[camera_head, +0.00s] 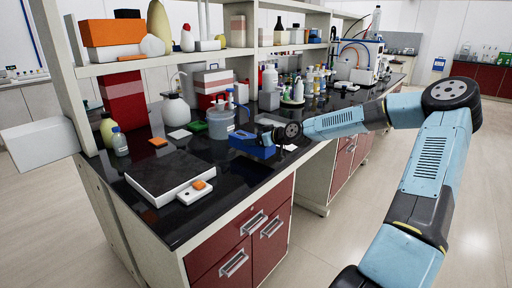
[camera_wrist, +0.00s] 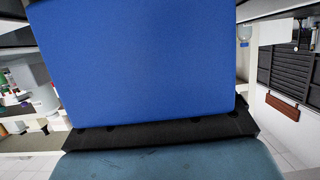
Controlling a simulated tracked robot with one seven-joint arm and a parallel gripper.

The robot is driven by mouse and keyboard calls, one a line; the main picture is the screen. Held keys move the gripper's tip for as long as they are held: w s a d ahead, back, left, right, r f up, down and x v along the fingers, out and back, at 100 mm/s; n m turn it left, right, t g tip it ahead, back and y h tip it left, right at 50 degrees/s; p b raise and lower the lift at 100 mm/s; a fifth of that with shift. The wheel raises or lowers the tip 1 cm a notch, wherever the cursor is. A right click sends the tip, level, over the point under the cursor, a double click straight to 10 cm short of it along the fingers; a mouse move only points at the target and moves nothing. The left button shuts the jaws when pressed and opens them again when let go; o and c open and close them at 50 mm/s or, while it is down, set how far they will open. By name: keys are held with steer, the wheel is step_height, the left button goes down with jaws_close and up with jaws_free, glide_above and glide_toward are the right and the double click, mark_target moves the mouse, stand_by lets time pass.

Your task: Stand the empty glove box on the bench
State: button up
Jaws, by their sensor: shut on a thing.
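The glove box is blue (camera_head: 248,148) and sits low over the black bench top, near the front edge in the head view. My gripper (camera_head: 268,140) is shut on it at its right end. In the wrist view the box (camera_wrist: 145,60) fills most of the picture as one plain blue face, just beyond the black gripper edge. My fingertips are hidden there. I cannot tell whether the box touches the bench (camera_head: 222,173) or hangs slightly above it.
A translucent tub (camera_head: 221,124) stands just behind the box. A black-topped slab (camera_head: 170,176) and a small white device (camera_head: 194,192) lie to the left. An orange block (camera_head: 158,142) and several bottles stand further back under the shelf. Bare bench lies in front of the box.

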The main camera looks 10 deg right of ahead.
steer(key=shift+w+a+f, duration=0.1)
steer(key=shift+w+f, duration=0.05)
steer(key=shift+f, duration=0.85)
steer(key=shift+w+f, duration=0.15)
steer(key=shift+f, duration=0.8)
steer(key=o, duration=0.9)
steer(key=shift+c, duration=0.2)
steer(key=shift+s+r, duration=0.1)
steer(key=v, duration=1.2)
